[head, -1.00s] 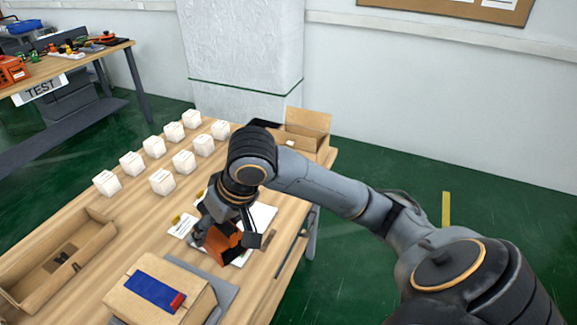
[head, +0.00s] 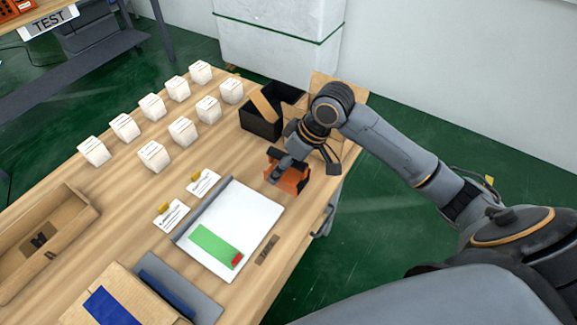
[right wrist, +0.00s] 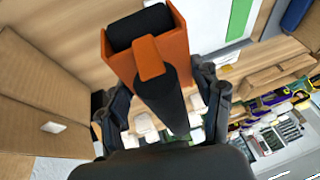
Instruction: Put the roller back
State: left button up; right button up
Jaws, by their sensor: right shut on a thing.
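The roller (head: 288,174) has an orange body with a black handle. My right gripper (head: 305,163) is shut on it near the table's right edge, just in front of an open black box (head: 262,122). In the right wrist view the roller (right wrist: 148,62) is between the fingers of my right gripper (right wrist: 165,105), its orange frame toward the top. I cannot tell how high above the table it is. My left gripper is not in view.
A white board (head: 215,258) with a green strip (head: 216,244) lies on the table. Several white boxes (head: 152,156) stand in rows. A cardboard box (head: 112,300) with a blue strip is at the front, and an open tray (head: 75,250) at the left.

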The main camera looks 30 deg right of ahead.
jog(key=w+d+f, duration=0.1)
jog(key=w+f, duration=0.1)
jog(key=w+d+f, duration=0.1)
jog(key=w+f, duration=0.1)
jog(key=w+d+f, duration=0.2)
jog(key=shift+w+d+p, duration=0.1)
jog(key=shift+w+p, duration=0.2)
jog(key=shift+p, duration=0.1)
jog(key=shift+w+d+f, duration=0.1)
jog(key=shift+w+f, duration=0.1)
jog(key=shift+f, duration=0.15)
jog(key=shift+w+d+f, duration=0.2)
jog(key=shift+w+f, duration=0.1)
jog(key=shift+f, duration=0.15)
notch_tip(320, 180, down, 3)
jog(key=shift+r+p, duration=0.1)
jog(key=shift+p, duration=0.5)
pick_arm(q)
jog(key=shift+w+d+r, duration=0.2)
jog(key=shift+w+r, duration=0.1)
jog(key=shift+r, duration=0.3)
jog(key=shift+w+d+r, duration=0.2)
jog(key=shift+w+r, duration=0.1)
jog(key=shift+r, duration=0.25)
